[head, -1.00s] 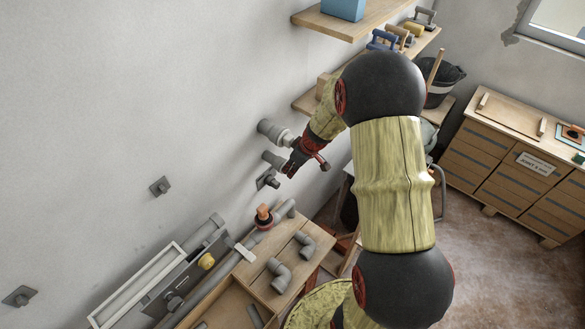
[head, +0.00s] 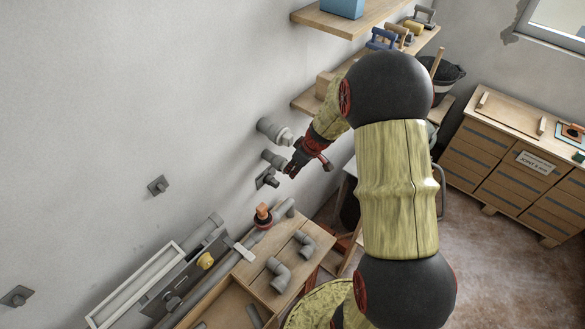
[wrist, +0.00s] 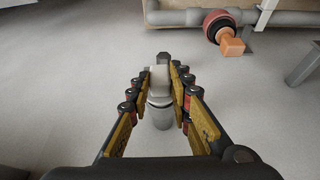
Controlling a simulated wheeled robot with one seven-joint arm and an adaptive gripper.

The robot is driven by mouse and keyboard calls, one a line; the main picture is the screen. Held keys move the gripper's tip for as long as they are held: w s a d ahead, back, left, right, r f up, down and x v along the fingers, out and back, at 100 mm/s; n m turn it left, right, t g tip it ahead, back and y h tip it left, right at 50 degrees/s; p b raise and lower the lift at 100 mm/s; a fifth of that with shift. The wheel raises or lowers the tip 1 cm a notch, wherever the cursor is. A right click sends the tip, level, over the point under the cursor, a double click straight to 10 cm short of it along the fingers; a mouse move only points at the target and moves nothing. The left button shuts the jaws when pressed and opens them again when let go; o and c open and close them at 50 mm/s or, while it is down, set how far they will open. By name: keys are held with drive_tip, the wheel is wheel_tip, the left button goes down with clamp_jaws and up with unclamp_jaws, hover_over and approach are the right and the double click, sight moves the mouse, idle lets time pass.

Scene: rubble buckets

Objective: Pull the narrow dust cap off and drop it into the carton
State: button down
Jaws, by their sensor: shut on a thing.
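My gripper (head: 291,170) is beside the lower, narrower grey pipe stub (head: 274,160) on the wall. In the wrist view its fingers (wrist: 158,88) are closed around a light grey cylindrical piece, the narrow dust cap (wrist: 160,80). A wider grey pipe end (head: 272,130) sticks out of the wall just above. In the head view my fingers hide most of the cap, and I cannot tell whether it still touches the pipe.
A small dark wall fitting (head: 269,181) sits just below my fingers. A workbench below holds grey pipe elbows (head: 280,274) and a red and orange plug (head: 263,213). Wooden shelves (head: 310,100) are above right. A drawer cabinet (head: 520,170) stands farther right.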

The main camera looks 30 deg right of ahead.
drive_tip(key=shift+s+d, duration=0.1)
drive_tip(key=shift+s, duration=0.25)
drive_tip(key=shift+s+d+b, duration=0.1)
drive_tip(key=shift+s+b, duration=0.1)
drive_tip(key=shift+b, duration=0.15)
drive_tip(key=shift+s+d, duration=0.1)
drive_tip(key=shift+s, duration=0.2)
drive_tip(key=shift+s+b, duration=0.1)
drive_tip(key=shift+b, duration=0.2)
drive_tip(key=s+b, duration=0.1)
drive_tip(key=s+d+b, duration=0.1)
drive_tip(key=s, duration=0.1)
drive_tip(key=shift+b, duration=0.4)
